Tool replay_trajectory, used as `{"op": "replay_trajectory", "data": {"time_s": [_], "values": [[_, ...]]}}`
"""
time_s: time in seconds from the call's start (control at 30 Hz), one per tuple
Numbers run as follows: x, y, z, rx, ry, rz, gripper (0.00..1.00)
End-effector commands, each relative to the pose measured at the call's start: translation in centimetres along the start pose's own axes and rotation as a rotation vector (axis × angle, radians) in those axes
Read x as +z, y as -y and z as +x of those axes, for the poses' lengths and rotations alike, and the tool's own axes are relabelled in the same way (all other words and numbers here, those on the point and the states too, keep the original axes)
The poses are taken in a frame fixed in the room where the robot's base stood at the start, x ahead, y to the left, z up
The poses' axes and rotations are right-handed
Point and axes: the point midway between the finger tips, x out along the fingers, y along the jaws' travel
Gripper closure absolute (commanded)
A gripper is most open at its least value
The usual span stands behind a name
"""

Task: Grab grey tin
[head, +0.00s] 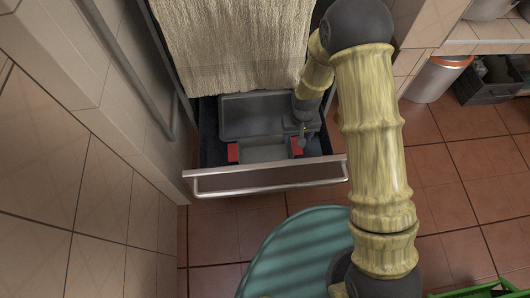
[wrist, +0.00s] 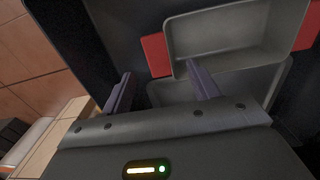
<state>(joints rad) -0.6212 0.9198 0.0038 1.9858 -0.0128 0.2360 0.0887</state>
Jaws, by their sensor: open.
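The grey tin (head: 263,153) is a rectangular pan with red end grips, lying in the open drawer just behind its front panel. In the wrist view the tin (wrist: 228,34) fills the upper right, with a red grip (wrist: 156,55) on its left and another at the right edge. My gripper (wrist: 162,88) is open and empty. Its right finger overlaps the tin in the picture and its left finger lies left of it; contact cannot be told. In the head view my gripper (head: 301,138) is at the tin's right end and partly hides it.
The drawer (head: 265,178) has a metal front handle. A larger dark grey pan (head: 250,112) lies behind the tin. A beige towel (head: 235,45) hangs above. A tiled wall (head: 60,180) is close on the left. A teal round surface (head: 295,250) is in front.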

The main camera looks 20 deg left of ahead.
Motion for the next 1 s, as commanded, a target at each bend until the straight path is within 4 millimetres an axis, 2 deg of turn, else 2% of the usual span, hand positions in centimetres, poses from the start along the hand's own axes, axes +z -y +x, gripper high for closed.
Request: {"op": "replay_trajectory", "data": {"time_s": [0.23,0.63,1.0], "values": [[0.0,0.2,0.6,0.000,0.000,-0.005,0.40],[0.1,-0.1,5.0,0.000,0.001,-0.006,0.40],[0.1,-0.3,5.2,0.000,0.000,-0.001,0.40]]}}
